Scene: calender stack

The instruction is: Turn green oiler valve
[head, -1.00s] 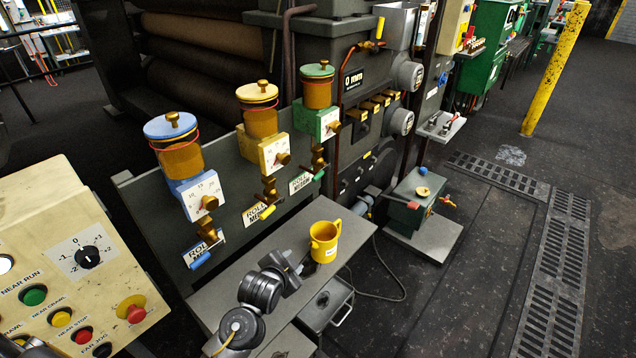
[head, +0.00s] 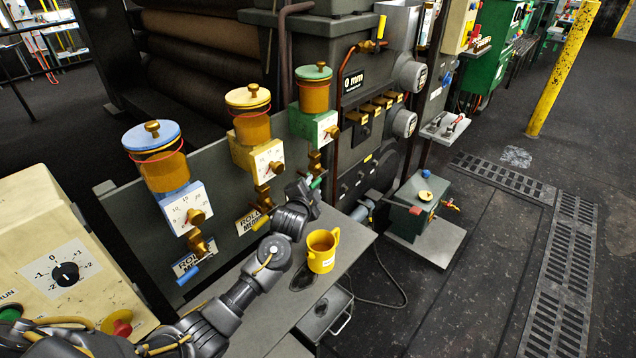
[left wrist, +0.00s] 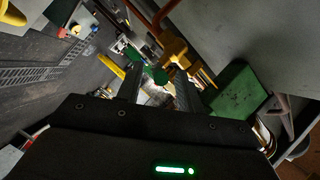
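The green oiler (head: 303,124) is the farthest of three oilers on the grey panel, with a green lid, an amber jar and a white dial. Its brass valve (head: 314,160) hangs below, with a green handle (head: 316,183). My left gripper (head: 306,187) is at this handle, in front of and below the oiler. In the left wrist view, its two fingers (left wrist: 160,90) stand apart, and the green handle (left wrist: 157,74) shows between or just beyond their tips. I cannot tell whether they touch it. My right gripper is in neither view.
The yellow oiler (head: 240,155) and blue oiler (head: 172,193) stand left along the panel, near my left arm. A yellow mug (head: 322,258) stands on the grey shelf (head: 352,232) below the gripper. A cream control box (head: 50,215) is at left.

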